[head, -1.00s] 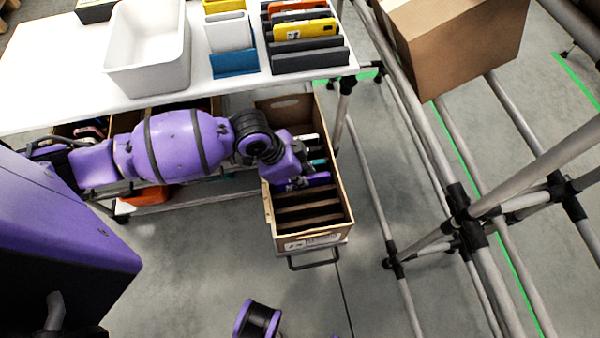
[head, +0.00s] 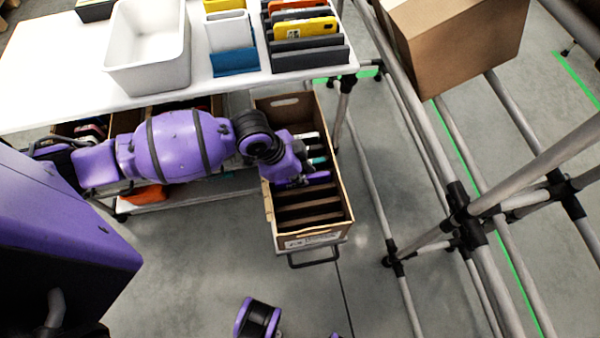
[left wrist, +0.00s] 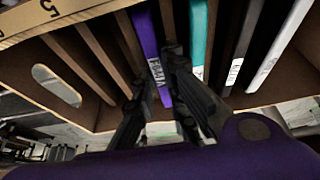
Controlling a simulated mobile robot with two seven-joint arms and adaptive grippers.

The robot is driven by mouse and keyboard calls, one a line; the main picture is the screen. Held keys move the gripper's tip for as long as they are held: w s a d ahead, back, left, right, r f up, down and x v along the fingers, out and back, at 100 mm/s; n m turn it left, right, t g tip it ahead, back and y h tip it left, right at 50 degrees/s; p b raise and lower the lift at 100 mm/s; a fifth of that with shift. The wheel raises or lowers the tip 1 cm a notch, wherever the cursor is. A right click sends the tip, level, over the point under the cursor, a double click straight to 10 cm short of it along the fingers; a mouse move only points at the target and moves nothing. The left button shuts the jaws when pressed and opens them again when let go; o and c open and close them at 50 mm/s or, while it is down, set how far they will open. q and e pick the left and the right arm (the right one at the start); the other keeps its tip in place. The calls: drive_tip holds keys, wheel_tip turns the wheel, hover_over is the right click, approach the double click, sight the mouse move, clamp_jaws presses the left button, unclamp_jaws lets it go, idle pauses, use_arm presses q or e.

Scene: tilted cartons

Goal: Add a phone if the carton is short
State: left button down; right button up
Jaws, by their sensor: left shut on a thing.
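The open brown carton (head: 343,222) stands tilted below the table edge. Its near slots are empty between brown dividers. A purple phone (head: 318,178) stands in a middle slot; in the left wrist view the purple phone (left wrist: 147,38) shows a white label and lies between my fingers. My left gripper (head: 298,180) reaches into the carton and is shut on this phone; its fingers show in the left wrist view (left wrist: 160,95). Beside it, past a divider, stand a teal phone (left wrist: 198,38), a dark phone (left wrist: 242,50) and a white phone (left wrist: 282,42).
The white table (head: 60,75) above holds a white bin (head: 150,75), a blue holder (head: 235,62) and a dark rack (head: 310,58) with yellow and orange phones. Grey pipe framing and a large closed cardboard box (head: 455,45) stand at right.

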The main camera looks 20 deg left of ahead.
drive_tip(key=shift+w, duration=0.15)
use_arm(q)
drive_tip(key=c, duration=1.7)
unclamp_jaws()
drive_tip(key=shift+c, duration=0.2)
use_arm(e)
drive_tip(key=shift+w+a, duration=0.1)
drive_tip(key=shift+w, duration=0.2)
use_arm(q)
drive_tip(key=shift+a+r, duration=0.1)
drive_tip(key=shift+r, duration=0.2)
drive_tip(key=v, duration=1.1)
drive_tip(key=shift+s+r, duration=0.1)
drive_tip(key=shift+r, duration=0.15)
use_arm(e)
drive_tip(key=shift+s, duration=0.2)
